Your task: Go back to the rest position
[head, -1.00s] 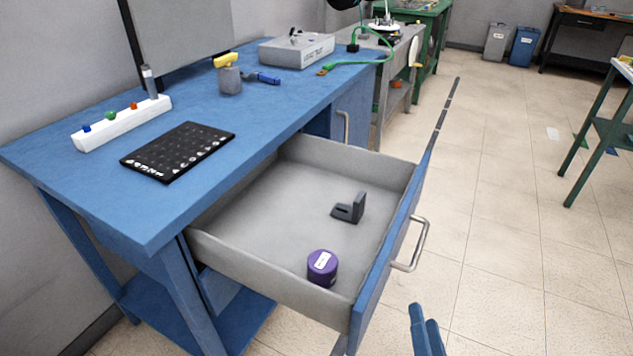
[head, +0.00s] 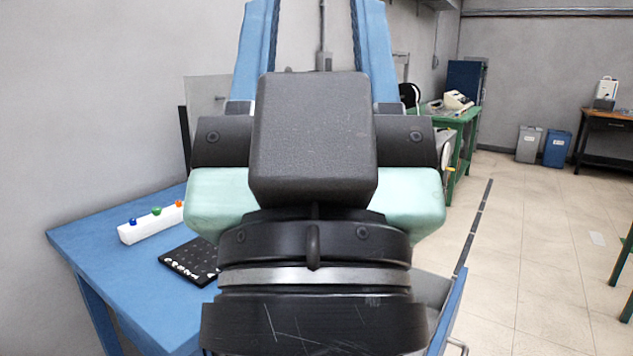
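My gripper (head: 316,40) is raised upright close in front of the head camera and fills the middle of the view. Its two blue fingers point up and stand wide apart, with nothing between them. The fingertips reach the top edge of the picture. The black and pale green gripper body and wrist hide much of the scene behind.
The blue workbench (head: 95,245) is at the left, with a white strip with colored knobs (head: 150,224) and a black keypad (head: 187,262). The open drawer (head: 432,290) is mostly hidden behind my wrist; its contents are not visible.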

